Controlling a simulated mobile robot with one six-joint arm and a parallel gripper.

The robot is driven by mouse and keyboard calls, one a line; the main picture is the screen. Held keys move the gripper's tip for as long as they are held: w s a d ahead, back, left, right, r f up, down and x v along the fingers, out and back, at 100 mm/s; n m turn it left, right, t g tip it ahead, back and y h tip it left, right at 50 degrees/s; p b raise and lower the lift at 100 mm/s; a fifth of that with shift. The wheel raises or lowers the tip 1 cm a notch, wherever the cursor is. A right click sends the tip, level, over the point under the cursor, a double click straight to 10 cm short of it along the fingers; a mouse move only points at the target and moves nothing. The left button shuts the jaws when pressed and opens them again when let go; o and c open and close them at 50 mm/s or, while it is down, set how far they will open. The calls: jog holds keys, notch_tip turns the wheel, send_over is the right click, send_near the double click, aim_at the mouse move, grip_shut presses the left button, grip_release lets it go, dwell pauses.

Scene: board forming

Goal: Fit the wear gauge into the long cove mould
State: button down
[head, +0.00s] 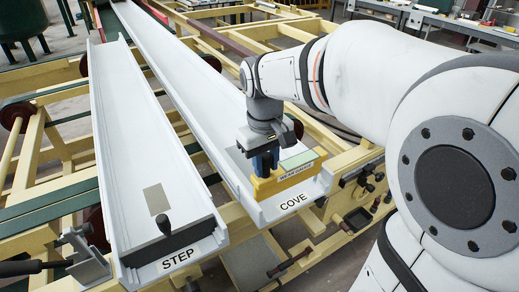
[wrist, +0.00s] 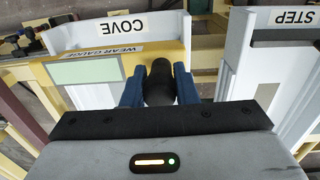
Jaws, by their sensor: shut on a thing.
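My gripper (head: 264,162) is shut on the black handle (wrist: 160,82) of the wear gauge, with a blue finger on each side of it. The wear gauge (head: 268,187) is a yellow block with a pale green top panel and a "WEAR GAUGE" label; it also shows in the wrist view (wrist: 150,54). It is at the near end of the long white cove mould (head: 190,84), just behind the "COVE" label, and lies across the channel. The wrist view shows the mould's labelled end (wrist: 170,24) beyond it. I cannot tell whether the gauge touches the mould.
The white step mould (head: 135,110) lies to the left, with a dark-handled piece (head: 165,228) at its near end and a beige plate (head: 156,199) in its channel. A yellow frame (head: 235,258) carries both moulds. Benches stand at the back right.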

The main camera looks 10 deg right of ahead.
aim_at(266, 176)
jog(key=shift+f+b, duration=1.3)
jog(key=shift+f, duration=0.45)
jog(key=c, duration=1.1)
grip_release()
jog(key=shift+o, duration=0.2)
notch_tip(266, 176, up, 8)
jog(key=shift+a+f, duration=0.1)
